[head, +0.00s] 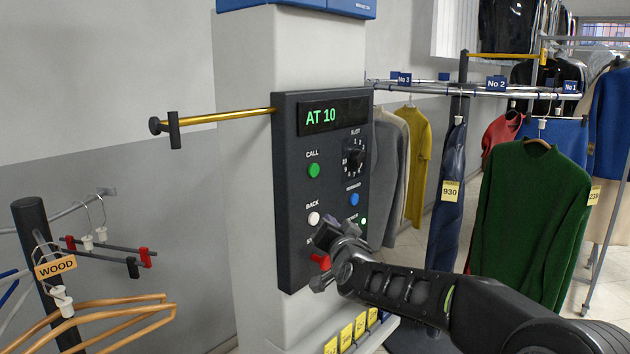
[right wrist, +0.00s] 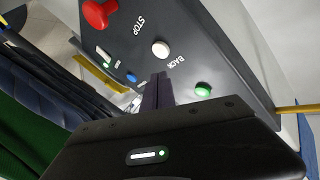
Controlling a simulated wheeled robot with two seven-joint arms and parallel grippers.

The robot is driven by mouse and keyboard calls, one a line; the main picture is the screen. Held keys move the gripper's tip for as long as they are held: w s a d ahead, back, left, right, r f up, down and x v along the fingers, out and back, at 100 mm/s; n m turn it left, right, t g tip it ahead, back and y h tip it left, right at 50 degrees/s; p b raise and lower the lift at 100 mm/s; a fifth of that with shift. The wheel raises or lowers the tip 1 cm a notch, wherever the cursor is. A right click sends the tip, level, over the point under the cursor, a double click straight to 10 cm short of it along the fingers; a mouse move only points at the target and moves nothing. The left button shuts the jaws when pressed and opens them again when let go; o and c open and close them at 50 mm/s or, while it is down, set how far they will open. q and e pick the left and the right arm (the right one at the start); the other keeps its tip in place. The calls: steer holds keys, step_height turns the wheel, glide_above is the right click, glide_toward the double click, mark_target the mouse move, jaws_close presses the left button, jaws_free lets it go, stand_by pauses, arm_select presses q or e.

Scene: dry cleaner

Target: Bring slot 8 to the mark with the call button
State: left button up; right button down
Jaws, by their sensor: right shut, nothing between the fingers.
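The dark control panel (head: 283,215) is on a pale column. Its display (head: 333,116) reads AT 10 in green. The green call button (head: 314,170) is at the panel's left; it also shows in the right wrist view (right wrist: 203,89). The slot dial (head: 354,161) is at the upper right; its pointer is too small to read. The white back button (head: 313,218) and red stop button (head: 321,261) are below. My right gripper (head: 322,240) is in front of the panel's lower part, near those two buttons. It is shut and empty; its fingertips (right wrist: 158,88) point toward the panel.
A brass rod (head: 215,118) with a black end sticks out left of the panel. A rail (head: 440,90) with numbered tags carries garments at right, including a green sweater (head: 530,195). A rack with wooden hangers (head: 120,315) stands at the lower left.

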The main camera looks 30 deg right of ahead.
mark_target(314, 170)
steer(key=s+d+r+m+t+h, duration=0.1)
steer(key=s+d+r, duration=0.3)
steer(key=r, duration=0.6)
steer(key=shift+s+m+h+b, duration=0.15)
steer(key=shift+m+h+b, duration=0.25)
steer(key=shift+h, duration=0.5)
steer(key=w+a+p, duration=0.2)
steer(key=w+p, duration=0.3)
steer(key=w, duration=0.3)
steer(key=shift+w+a, duration=0.2)
steer(key=shift+w, duration=0.05)
stand_by(0.8)
steer(key=shift+w+a+f, duration=0.1)
steer(key=shift+w+a, duration=0.05)
steer(key=shift+w, duration=0.25)
